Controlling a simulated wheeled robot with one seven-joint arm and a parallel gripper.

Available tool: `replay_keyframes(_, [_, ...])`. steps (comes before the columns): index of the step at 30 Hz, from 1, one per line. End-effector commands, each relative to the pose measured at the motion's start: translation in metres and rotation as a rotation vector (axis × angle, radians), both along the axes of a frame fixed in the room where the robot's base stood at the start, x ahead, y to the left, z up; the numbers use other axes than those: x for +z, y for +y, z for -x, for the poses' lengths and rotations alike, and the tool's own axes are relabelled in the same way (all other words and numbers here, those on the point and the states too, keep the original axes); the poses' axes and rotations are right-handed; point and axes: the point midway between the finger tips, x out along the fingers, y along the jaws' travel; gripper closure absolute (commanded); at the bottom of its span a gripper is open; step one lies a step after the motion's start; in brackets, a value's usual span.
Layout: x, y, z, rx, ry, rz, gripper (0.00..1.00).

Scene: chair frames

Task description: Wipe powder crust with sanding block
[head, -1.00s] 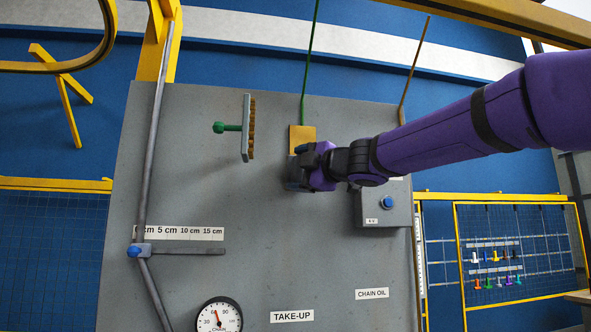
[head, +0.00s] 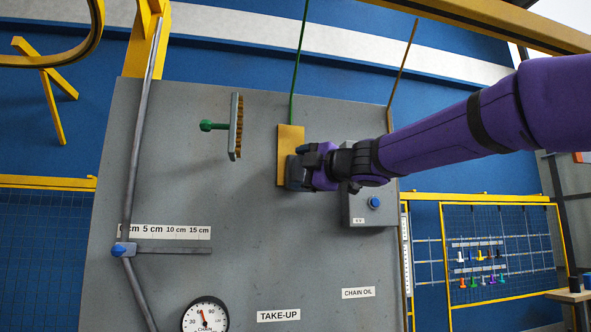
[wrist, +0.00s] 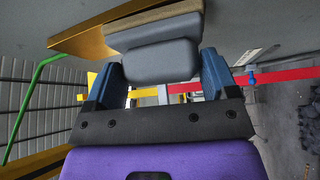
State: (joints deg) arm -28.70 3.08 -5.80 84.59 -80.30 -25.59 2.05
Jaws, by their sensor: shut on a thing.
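My gripper (head: 308,166) is shut on a grey sanding block (wrist: 155,62), held between its blue fingers in the wrist view. A tan layer (wrist: 152,18) lies on the block's far face, toward the grey panel. In the head view the block overlaps the lower right of an upright golden-yellow rectangle (head: 284,145) on the panel. I cannot tell whether this rectangle is the powder crust or a plate bearing it. Its edge also shows in the wrist view (wrist: 85,42). Whether the block touches it is unclear.
A brush with a green handle (head: 236,127) juts from the panel (head: 230,240) at left. A grey box with a blue button (head: 373,203) is just below right of my gripper. A grey rod (head: 133,190) and a dial (head: 205,316) are farther left and below.

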Motion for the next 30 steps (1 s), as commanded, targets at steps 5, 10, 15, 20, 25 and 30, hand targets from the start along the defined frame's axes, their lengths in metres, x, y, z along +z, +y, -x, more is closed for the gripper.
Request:
replay_keyframes(5, [0.000, -0.002, -0.001, -0.001, -0.001, 0.001, 0.39])
replay_keyframes(10, [0.000, -0.002, -0.001, 0.000, -0.001, 0.001, 0.39])
replay_keyframes(15, [0.000, -0.002, -0.001, 0.000, -0.001, 0.001, 0.39])
replay_keyframes(20, [0.000, -0.006, -0.002, -0.002, 0.000, 0.001, 0.39])
replay_keyframes(25, [0.000, -0.016, -0.005, -0.001, -0.001, 0.001, 0.39])
replay_keyframes(30, [0.000, -0.024, -0.007, -0.002, -0.001, 0.001, 0.39])
